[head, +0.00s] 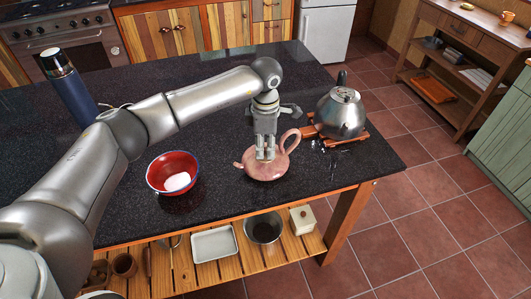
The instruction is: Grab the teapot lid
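A pink teapot (264,171) with a looped handle at right and a short spout at left stands on the dark counter. My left gripper (265,154) points straight down over the top of the teapot. Its two fingertips are close together at the teapot's top opening. The lid is hidden behind the fingers or too small to make out, so I cannot tell whether the fingers hold it. My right gripper is not in view.
A red bowl (164,165) with a white item inside stands left of the teapot. A steel kettle (341,117) sits on a wooden board behind right. A blue flask (68,88) stands far left. The counter (330,190) is clear at front right.

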